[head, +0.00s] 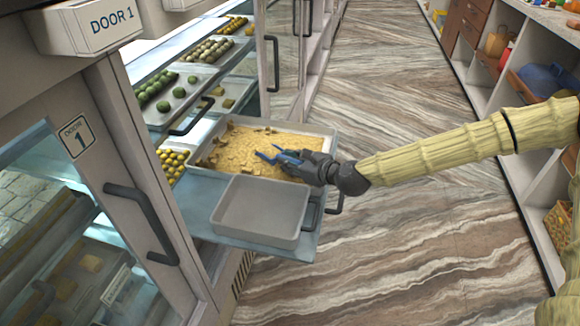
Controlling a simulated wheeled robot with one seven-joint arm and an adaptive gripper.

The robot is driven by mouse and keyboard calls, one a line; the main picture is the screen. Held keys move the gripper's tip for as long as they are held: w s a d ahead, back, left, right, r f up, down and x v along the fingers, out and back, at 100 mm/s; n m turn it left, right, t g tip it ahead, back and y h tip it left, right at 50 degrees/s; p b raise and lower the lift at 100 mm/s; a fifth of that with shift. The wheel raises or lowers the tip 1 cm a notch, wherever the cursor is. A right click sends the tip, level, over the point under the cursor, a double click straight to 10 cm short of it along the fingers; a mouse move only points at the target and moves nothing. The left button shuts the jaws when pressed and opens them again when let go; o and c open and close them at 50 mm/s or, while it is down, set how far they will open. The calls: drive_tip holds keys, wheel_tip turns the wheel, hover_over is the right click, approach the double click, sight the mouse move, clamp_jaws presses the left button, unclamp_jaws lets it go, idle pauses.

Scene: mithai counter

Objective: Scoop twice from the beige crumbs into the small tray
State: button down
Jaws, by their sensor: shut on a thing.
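My gripper (297,163) is over the right side of the large tray (203,147), which is filled with beige crumbs (250,148). It is shut on a blue scoop (268,156), whose end reaches left at the crumbs. I cannot tell how deep the scoop sits or whether crumbs are in it. The small tray (262,208) is grey and looks empty. It stands in front of the crumb tray, nearer to me, on a pull-out shelf (200,192). My gripper hides part of the crumb tray's right side.
A glass counter with door 1 (130,170) and its dark handle (145,225) stands at left. Sweets on trays (180,92) fill the shelves behind. Open shelving (500,80) lines the right side. The marble-patterned floor (400,230) between is clear.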

drive_tip(key=r+p, duration=0.1)
drive_tip(key=r, duration=0.2)
drive_tip(key=r+p, duration=0.1)
drive_tip(key=r, duration=0.1)
drive_tip(key=s+d+r+p, duration=0.1)
drive_tip(key=r, duration=0.2)
drive_tip(key=shift+s+d+r+p, duration=0.1)
drive_tip(key=shift+r+p, duration=0.2)
drive_tip(key=shift+p, duration=0.1)
drive_tip(key=shift+s+d+r+p, duration=0.15)
drive_tip(key=shift+r+p, duration=0.15)
drive_tip(key=shift+r, duration=0.15)
drive_tip(key=shift+s+d+r+p, duration=0.15)
drive_tip(key=shift+r+p, duration=0.1)
drive_tip(key=shift+r, duration=0.2)
drive_tip(key=shift+a, duration=0.1)
